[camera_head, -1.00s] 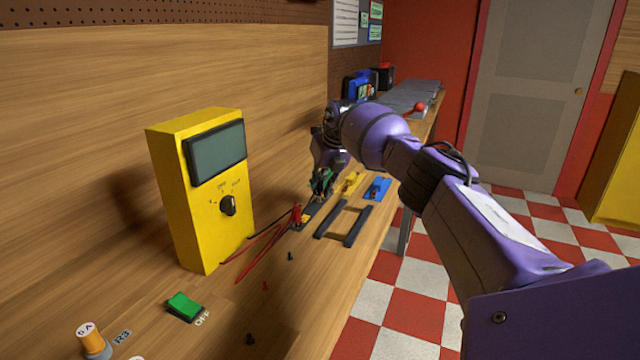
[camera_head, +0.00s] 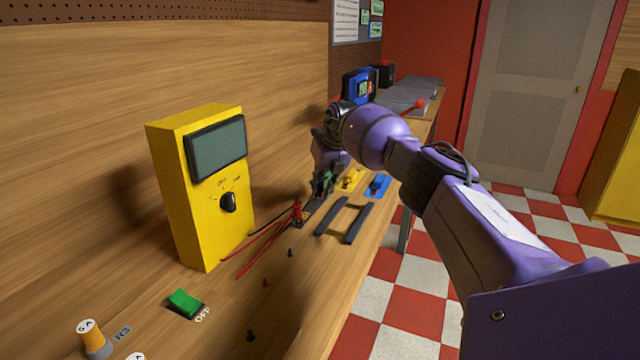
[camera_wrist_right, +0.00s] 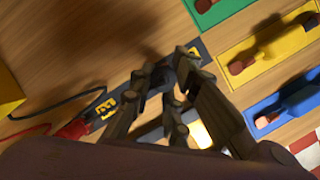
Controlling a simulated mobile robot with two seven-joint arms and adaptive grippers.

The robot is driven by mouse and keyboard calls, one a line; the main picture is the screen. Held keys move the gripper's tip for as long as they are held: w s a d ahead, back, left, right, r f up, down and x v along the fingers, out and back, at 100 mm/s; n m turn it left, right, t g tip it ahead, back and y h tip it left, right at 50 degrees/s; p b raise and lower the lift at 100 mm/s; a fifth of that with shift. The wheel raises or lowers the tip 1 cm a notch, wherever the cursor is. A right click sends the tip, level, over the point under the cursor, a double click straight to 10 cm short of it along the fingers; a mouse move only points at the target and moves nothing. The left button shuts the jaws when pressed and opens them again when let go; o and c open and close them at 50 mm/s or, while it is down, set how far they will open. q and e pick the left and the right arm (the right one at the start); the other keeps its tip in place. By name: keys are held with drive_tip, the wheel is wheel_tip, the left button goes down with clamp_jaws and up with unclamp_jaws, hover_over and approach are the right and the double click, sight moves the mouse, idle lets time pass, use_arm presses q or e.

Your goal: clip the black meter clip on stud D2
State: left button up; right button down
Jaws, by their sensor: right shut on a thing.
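My right gripper (camera_head: 322,186) is low over the bench beyond the yellow meter (camera_head: 200,190). In the right wrist view its fingers (camera_wrist_right: 172,88) are shut on a small dark thing, which looks like the black meter clip (camera_wrist_right: 158,80); the fingers hide most of it. It is over a dark strip with yellow labels (camera_wrist_right: 104,104). The red clip (camera_head: 297,211) is on the strip's near end, and it also shows in the wrist view (camera_wrist_right: 76,128). I cannot read a D2 mark or tell whether the clip touches a stud. My left gripper is not in view.
Yellow (camera_head: 350,180) and blue (camera_head: 377,186) lever switches lie beyond the gripper; a green plate (camera_wrist_right: 213,12) shows in the wrist view. A dark frame (camera_head: 358,222) lies to the right. Small studs (camera_head: 290,253) and a green switch (camera_head: 185,303) are nearer.

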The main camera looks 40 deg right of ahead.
drive_tip(key=shift+f, duration=0.35)
drive_tip(key=c, duration=1.6)
unclamp_jaws()
drive_tip(key=v, duration=1.2)
